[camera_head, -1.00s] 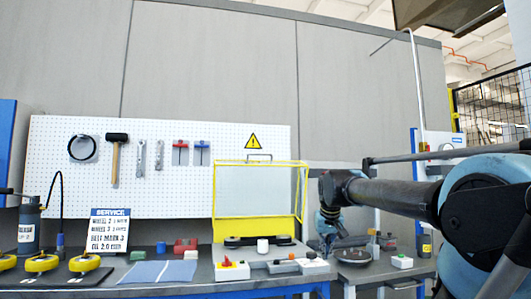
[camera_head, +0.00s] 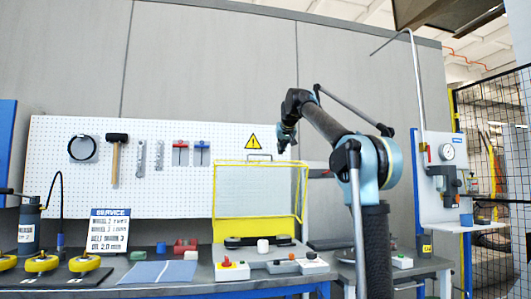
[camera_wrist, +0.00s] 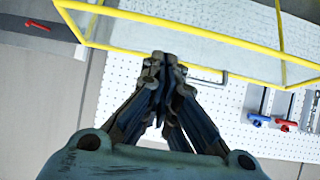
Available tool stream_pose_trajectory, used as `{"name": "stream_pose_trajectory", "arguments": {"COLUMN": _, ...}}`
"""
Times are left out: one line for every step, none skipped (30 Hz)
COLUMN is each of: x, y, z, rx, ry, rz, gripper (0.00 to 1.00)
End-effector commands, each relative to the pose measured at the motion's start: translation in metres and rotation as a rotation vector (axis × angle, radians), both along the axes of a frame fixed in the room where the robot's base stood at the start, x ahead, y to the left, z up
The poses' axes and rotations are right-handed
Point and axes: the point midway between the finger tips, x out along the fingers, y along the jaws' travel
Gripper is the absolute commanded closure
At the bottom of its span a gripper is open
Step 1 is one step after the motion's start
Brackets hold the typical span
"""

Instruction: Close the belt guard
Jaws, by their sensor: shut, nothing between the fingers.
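The belt guard (camera_head: 258,192) is a yellow frame with a clear panel. It stands raised over the back of the bench, with a grey handle on its top edge, and it also shows in the wrist view (camera_wrist: 200,33). Below it the belt drive (camera_head: 258,241) lies uncovered, with dark pulleys on a light base. My gripper (camera_head: 283,146) is above the guard's top right corner in the head view. In the wrist view my gripper (camera_wrist: 162,62) has its fingers together and empty, with the tips beside the grey handle (camera_wrist: 208,73). I cannot tell whether they touch it.
A control box with a red knob (camera_head: 226,264) and a button box (camera_head: 313,265) stand in front of the drive. A pegboard (camera_head: 60,140) with tools stands behind.

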Motion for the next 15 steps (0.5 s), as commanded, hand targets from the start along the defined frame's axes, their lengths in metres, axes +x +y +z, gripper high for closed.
{"name": "stream_pose_trajectory", "arguments": {"x": 0.011, "y": 0.01, "z": 0.015, "rx": 0.007, "ry": -0.024, "rz": 0.01, "gripper": 1.0}}
{"name": "stream_pose_trajectory", "arguments": {"x": 0.017, "y": 0.016, "z": 0.023, "rx": 0.012, "ry": -0.04, "rz": 0.015, "gripper": 1.0}}
{"name": "stream_pose_trajectory", "arguments": {"x": 0.023, "y": 0.023, "z": 0.033, "rx": 0.018, "ry": -0.059, "rz": 0.023, "gripper": 1.0}}
{"name": "stream_pose_trajectory", "arguments": {"x": 0.028, "y": 0.028, "z": 0.04, "rx": 0.022, "ry": -0.074, "rz": 0.028, "gripper": 1.0}}
{"name": "stream_pose_trajectory", "arguments": {"x": 0.032, "y": 0.033, "z": 0.046, "rx": 0.026, "ry": -0.086, "rz": 0.032, "gripper": 1.0}}
{"name": "stream_pose_trajectory", "arguments": {"x": 0.037, "y": 0.039, "z": 0.054, "rx": 0.031, "ry": -0.103, "rz": 0.039, "gripper": 1.0}}
{"name": "stream_pose_trajectory", "arguments": {"x": 0.04, "y": 0.042, "z": 0.059, "rx": 0.035, "ry": -0.114, "rz": 0.043, "gripper": 1.0}}
{"name": "stream_pose_trajectory", "arguments": {"x": 0.043, "y": 0.046, "z": 0.064, "rx": 0.038, "ry": -0.125, "rz": 0.046, "gripper": 1.0}}
{"name": "stream_pose_trajectory", "arguments": {"x": 0.046, "y": 0.05, "z": 0.069, "rx": 0.042, "ry": -0.137, "rz": 0.05, "gripper": 1.0}}
{"name": "stream_pose_trajectory", "arguments": {"x": 0.048, "y": 0.053, "z": 0.072, "rx": 0.045, "ry": -0.144, "rz": 0.052, "gripper": 1.0}}
{"name": "stream_pose_trajectory", "arguments": {"x": 0.049, "y": 0.055, "z": 0.075, "rx": 0.047, "ry": -0.151, "rz": 0.055, "gripper": 1.0}}
{"name": "stream_pose_trajectory", "arguments": {"x": 0.05, "y": 0.058, "z": 0.078, "rx": 0.05, "ry": -0.158, "rz": 0.057, "gripper": 1.0}}
{"name": "stream_pose_trajectory", "arguments": {"x": 0.051, "y": 0.059, "z": 0.08, "rx": 0.05, "ry": -0.162, "rz": 0.059, "gripper": 1.0}}
{"name": "stream_pose_trajectory", "arguments": {"x": 0.052, "y": 0.06, "z": 0.081, "rx": 0.052, "ry": -0.165, "rz": 0.06, "gripper": 1.0}}
{"name": "stream_pose_trajectory", "arguments": {"x": 0.054, "y": 0.061, "z": 0.082, "rx": 0.053, "ry": -0.168, "rz": 0.061, "gripper": 1.0}}
